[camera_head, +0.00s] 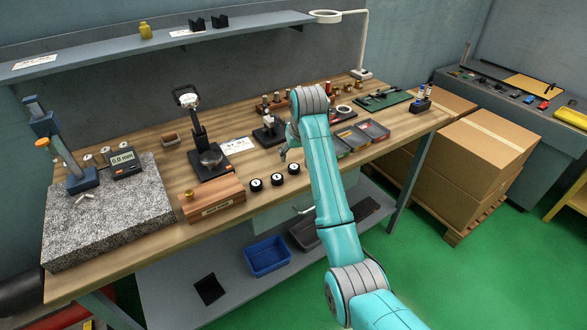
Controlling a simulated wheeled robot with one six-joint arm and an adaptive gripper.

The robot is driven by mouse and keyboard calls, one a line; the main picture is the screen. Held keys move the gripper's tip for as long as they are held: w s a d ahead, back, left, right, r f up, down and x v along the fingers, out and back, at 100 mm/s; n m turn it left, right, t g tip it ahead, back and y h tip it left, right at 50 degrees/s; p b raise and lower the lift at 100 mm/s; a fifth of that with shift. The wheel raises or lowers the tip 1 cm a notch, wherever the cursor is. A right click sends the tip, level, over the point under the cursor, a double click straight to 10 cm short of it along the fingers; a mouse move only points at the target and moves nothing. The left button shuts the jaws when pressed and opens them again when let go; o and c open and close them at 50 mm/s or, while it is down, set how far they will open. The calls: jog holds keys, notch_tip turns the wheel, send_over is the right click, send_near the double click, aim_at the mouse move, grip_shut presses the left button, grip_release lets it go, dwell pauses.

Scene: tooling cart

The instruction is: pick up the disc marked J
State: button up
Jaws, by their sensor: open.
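Three small black discs with white tops sit in a slanted row near the front edge of the wooden bench: a left disc (256,184), a middle disc (277,180) and a right disc (293,168). Their marks are too small to read, so I cannot tell which is J. My gripper (284,154) is above the bench, beyond and a little left of the right disc in the picture. It is open, small in view and partly hidden by my teal arm. Nothing shows between its fingers.
A wooden block (213,202) stands left of the discs, with a black stand (208,150) behind it. A granite slab (105,222) fills the bench's left end. Grey and red bins (374,130) lie right of my arm.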

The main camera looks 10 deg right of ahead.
aim_at(294, 167)
jog(key=shift+x, duration=3.45)
jog(key=shift+s+d, duration=0.1)
jog(key=shift+s, duration=0.05)
grip_shut()
